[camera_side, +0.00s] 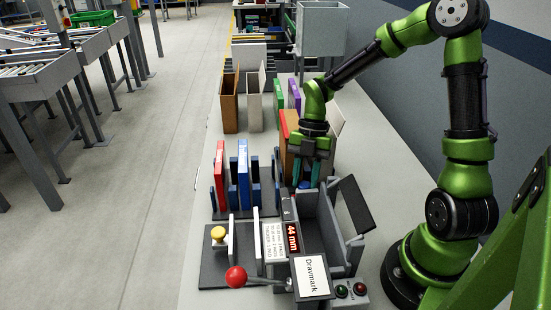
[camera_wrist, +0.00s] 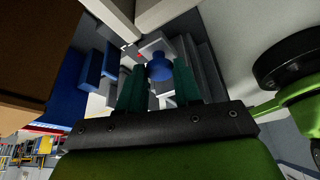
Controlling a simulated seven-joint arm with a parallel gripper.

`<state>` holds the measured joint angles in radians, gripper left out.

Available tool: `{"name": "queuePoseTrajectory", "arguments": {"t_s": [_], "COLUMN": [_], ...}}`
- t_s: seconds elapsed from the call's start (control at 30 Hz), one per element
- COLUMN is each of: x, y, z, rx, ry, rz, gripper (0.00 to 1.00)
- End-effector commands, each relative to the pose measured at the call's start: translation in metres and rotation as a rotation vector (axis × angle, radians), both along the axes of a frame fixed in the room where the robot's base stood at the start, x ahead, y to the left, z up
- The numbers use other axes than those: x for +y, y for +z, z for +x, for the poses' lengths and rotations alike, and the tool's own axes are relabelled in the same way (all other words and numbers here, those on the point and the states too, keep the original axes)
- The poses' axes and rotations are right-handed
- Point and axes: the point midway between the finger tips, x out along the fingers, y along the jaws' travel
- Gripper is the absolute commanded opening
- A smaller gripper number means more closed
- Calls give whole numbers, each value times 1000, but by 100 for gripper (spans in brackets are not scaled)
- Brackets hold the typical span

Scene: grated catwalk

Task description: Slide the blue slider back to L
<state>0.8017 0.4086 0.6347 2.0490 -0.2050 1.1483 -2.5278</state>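The blue slider (camera_wrist: 159,67) shows as a round blue knob in the wrist view, seen between the two teal fingers of my gripper (camera_wrist: 160,72). A gap shows beside the knob, and the fingers look apart, not closed on it. In the side view my gripper (camera_side: 306,180) points down at the far end of the grey device (camera_side: 319,222), and a small piece of blue (camera_side: 304,185) shows between its fingers. The rest of the slider is hidden there by the fingers. I cannot make out the L mark in either view.
The device has a red "44 mm" display (camera_side: 292,238), a white "Dravmark" plate (camera_side: 311,277) and a red-ball lever (camera_side: 236,277). Red (camera_side: 220,175) and blue (camera_side: 243,174) upright panels stand to the left. A brown box (camera_side: 296,150) stands close behind my gripper.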

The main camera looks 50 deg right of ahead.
Motion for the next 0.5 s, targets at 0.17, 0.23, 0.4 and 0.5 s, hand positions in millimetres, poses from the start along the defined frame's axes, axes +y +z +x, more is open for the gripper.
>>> {"name": "queuePoseTrajectory", "arguments": {"t_s": [0.17,0.23,0.4,0.5], "x": [0,-2,-7,-7], "y": [1,1,1,1], "z": [0,3,7,7], "rx": [-2,-2,-2,-2], "ry": [1,-1,0,0], "rz": [0,0,-1,-1], "gripper": [0,0,0,0]}}
